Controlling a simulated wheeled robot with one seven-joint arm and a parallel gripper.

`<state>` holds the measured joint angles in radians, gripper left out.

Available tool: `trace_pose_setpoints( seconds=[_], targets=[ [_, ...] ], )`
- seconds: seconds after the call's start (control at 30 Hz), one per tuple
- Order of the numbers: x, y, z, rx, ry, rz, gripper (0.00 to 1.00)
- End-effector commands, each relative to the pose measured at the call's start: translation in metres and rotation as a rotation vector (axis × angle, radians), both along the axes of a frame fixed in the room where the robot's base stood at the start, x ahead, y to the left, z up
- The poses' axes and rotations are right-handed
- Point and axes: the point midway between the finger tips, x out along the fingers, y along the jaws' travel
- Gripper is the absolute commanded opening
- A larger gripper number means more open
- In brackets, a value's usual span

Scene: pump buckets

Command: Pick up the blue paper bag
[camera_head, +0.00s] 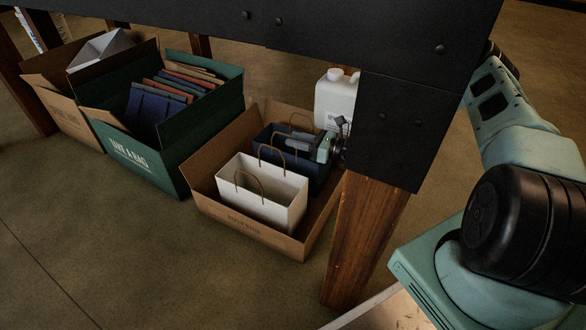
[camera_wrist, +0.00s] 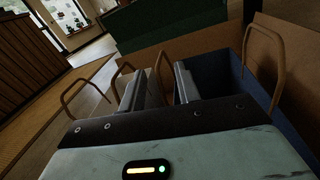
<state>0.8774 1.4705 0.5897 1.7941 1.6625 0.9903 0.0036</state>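The blue paper bag (camera_head: 318,180) stands in a cardboard box (camera_head: 228,222) behind a white paper bag (camera_head: 262,198). It has tan loop handles and also shows at the right of the wrist view (camera_wrist: 213,72). My gripper (camera_head: 290,142) reaches in from the right at the blue bag's top, near its handles. In the wrist view, the two fingers (camera_wrist: 158,78) are apart. A thin tan handle strand shows beyond and between them. I cannot tell whether the fingers touch the bag. My gripper and the white bag hide parts of the blue bag.
A white jug (camera_head: 335,100) stands just behind the box. A green box (camera_head: 150,165) of folded bags and another cardboard box (camera_head: 65,115) are to the left. A dark tabletop edge (camera_head: 330,45) and wooden leg (camera_head: 362,240) stand close to my arm. Floor in front is clear.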

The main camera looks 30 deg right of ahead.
Motion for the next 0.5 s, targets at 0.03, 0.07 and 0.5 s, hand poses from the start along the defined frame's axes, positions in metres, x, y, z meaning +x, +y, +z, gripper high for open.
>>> trace_pose_setpoints(
  seconds=[0.03,0.07,0.5],
  targets=[
    [0.0050,0.0054,-0.0038,-0.001,-0.002,0.003,0.33],
    [0.0069,0.0069,-0.0033,-0.001,-0.002,0.002,0.33],
    [0.0113,0.0107,0.0003,0.000,0.000,0.001,0.05]
  ],
)
